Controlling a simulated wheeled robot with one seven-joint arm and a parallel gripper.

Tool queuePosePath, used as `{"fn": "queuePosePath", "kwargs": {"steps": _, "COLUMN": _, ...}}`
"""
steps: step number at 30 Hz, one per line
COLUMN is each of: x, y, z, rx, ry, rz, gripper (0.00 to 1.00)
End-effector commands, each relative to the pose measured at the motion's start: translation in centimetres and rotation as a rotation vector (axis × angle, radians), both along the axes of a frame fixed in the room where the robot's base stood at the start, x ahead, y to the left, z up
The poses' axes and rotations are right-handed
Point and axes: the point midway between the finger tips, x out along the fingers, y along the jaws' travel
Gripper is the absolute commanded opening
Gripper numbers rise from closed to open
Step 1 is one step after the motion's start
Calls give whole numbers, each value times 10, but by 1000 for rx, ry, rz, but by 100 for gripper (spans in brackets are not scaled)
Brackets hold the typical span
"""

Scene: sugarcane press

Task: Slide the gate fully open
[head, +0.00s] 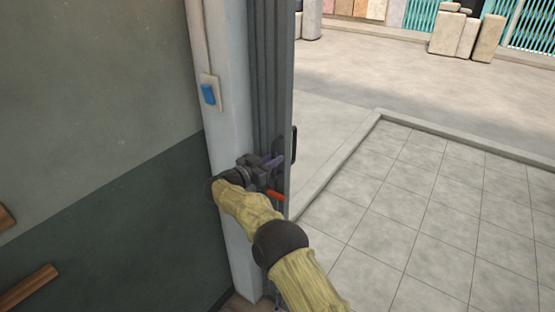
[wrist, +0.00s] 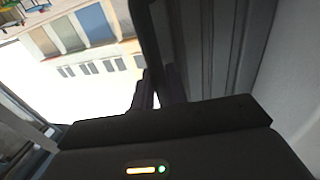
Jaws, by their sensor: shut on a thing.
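The gate (head: 272,75) is a grey, ribbed, upright panel, gathered into a narrow stack against the white post in the head view. A black handle (head: 294,143) stands out from its right edge. My gripper (head: 277,161) reaches to this edge, by the lower part of the handle. In the wrist view my gripper (wrist: 157,88) is shut on the dark curved handle (wrist: 150,40), with the grey gate ribs (wrist: 205,45) to its right. The exact contact between the fingers and the handle is dark and partly hidden. A small orange piece (head: 275,195) shows just below my gripper.
A white post (head: 222,130) with a blue switch (head: 208,94) stands left of the gate, beside a grey-green wall (head: 100,110). The tiled floor (head: 430,220) and low kerb (head: 340,160) to the right are clear. Pale sacks (head: 465,35) stand far off.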

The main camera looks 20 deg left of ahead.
Motion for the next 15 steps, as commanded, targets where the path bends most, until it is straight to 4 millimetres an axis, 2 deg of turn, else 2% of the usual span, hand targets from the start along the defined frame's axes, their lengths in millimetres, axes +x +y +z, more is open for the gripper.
{"fn": "queuePosePath", "kwargs": {"steps": 1, "x": 4, "y": -1, "z": 9, "rx": 3, "ry": -15, "rz": 2, "gripper": 0}}
{"fn": "queuePosePath", "kwargs": {"steps": 8, "x": 2, "y": 3, "z": 10, "rx": 4, "ry": -16, "rz": 9, "gripper": 0}}
{"fn": "queuePosePath", "kwargs": {"steps": 9, "x": 1, "y": 3, "z": 10, "rx": 4, "ry": -16, "rz": 10, "gripper": 16}}
{"fn": "queuePosePath", "kwargs": {"steps": 11, "x": 0, "y": 4, "z": 10, "rx": 4, "ry": -16, "rz": 11, "gripper": 28}}
{"fn": "queuePosePath", "kwargs": {"steps": 12, "x": 0, "y": 4, "z": 9, "rx": 4, "ry": -14, "rz": 12, "gripper": 32}}
{"fn": "queuePosePath", "kwargs": {"steps": 15, "x": -2, "y": 6, "z": 6, "rx": 2, "ry": -11, "rz": 14, "gripper": 32}}
